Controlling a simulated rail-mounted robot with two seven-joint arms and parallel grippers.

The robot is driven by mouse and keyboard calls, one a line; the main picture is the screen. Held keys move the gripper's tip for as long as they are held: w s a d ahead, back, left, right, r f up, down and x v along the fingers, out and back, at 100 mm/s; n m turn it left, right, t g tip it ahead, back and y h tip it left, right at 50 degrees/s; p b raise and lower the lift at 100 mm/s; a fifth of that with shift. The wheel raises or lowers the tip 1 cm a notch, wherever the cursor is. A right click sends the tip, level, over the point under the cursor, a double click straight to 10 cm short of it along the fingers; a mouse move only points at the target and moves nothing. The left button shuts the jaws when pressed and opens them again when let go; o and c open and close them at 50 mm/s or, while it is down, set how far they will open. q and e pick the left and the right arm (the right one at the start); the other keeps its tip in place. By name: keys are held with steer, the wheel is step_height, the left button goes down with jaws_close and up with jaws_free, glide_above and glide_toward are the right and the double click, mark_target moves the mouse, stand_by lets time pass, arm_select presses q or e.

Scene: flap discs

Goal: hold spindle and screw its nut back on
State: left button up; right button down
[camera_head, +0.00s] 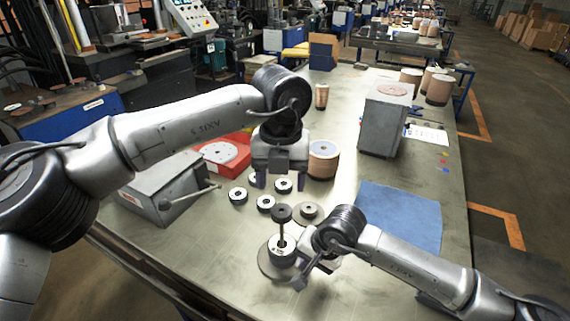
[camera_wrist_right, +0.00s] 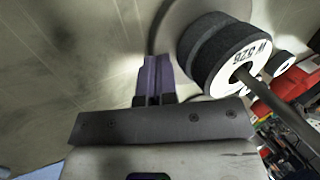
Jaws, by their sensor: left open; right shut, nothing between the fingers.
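The spindle (camera_head: 282,230) stands upright on a round base plate (camera_head: 263,262), with white-faced flap discs (camera_head: 281,252) stacked low on it. A dark round piece (camera_head: 281,212) sits at its top; I cannot tell whether it is the nut. My left gripper (camera_head: 279,182) is open and empty, pointing down behind the spindle. My right gripper (camera_head: 302,281) is shut and empty, low beside the stack's right. In the right wrist view its fingers (camera_wrist_right: 154,80) are together, beside the discs (camera_wrist_right: 220,50) and spindle rod (camera_wrist_right: 282,108).
Several loose flap discs (camera_head: 238,196) lie behind and left of the spindle. A red tray (camera_head: 222,153), a grey box with a lever (camera_head: 165,192), a brown cylinder (camera_head: 323,160) and a grey bin (camera_head: 384,122) stand around. A blue mat (camera_head: 400,217) lies clear at right.

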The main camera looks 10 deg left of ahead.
mark_target(282, 212)
arm_select(q)
steer(key=shift+f, duration=3.95)
steer(key=n, duration=0.3)
steer(key=shift+n, duration=0.3)
steer(key=n, duration=1.1)
steer(key=shift+c, duration=0.4)
